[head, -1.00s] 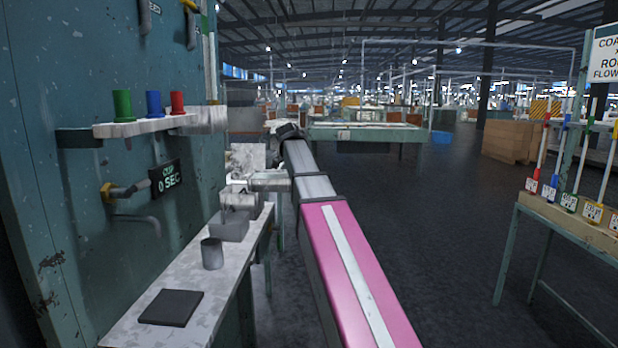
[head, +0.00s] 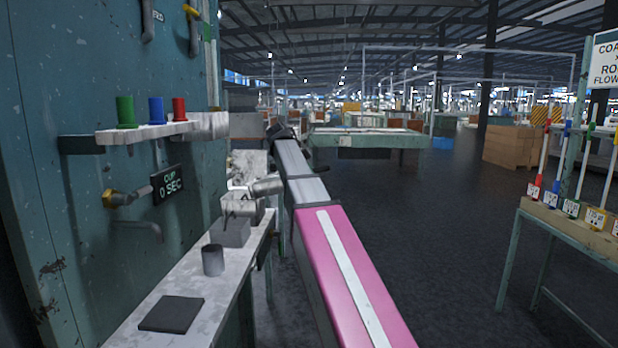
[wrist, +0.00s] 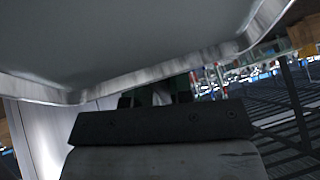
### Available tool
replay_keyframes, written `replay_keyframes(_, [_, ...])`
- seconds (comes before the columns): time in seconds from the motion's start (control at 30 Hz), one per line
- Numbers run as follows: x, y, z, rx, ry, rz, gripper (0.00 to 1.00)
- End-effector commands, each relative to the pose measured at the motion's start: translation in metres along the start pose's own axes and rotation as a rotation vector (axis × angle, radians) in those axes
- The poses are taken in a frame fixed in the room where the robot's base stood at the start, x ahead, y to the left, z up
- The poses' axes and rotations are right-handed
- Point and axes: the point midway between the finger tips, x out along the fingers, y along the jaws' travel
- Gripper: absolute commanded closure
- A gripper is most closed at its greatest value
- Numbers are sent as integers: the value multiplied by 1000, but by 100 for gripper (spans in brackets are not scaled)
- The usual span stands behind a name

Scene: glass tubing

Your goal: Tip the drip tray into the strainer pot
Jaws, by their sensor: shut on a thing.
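The drip tray (wrist: 130,40) fills the top of the wrist view as a pale grey pan with a raised rim, tilted across the picture. My gripper (wrist: 158,97) is shut on it; its fingertips are mostly hidden under the rim. In the head view my gripper (head: 238,204) is small, over the far part of the narrow bench, above a grey box (head: 230,235). A dark metal cylindrical pot (head: 213,260) stands upright on the bench, nearer than the box; I take it as the strainer pot, but its inside is too small to make out.
The narrow bench (head: 190,285) runs along a teal wall panel and holds a black square pad (head: 172,314). Open floor lies right; a rack table (head: 570,220) stands there.

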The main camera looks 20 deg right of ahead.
Motion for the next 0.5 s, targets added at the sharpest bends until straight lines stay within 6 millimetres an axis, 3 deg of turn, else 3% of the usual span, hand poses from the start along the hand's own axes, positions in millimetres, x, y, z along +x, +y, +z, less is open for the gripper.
replay_keyframes(0.5, [-19,-5,-7,-18,102,-8,100])
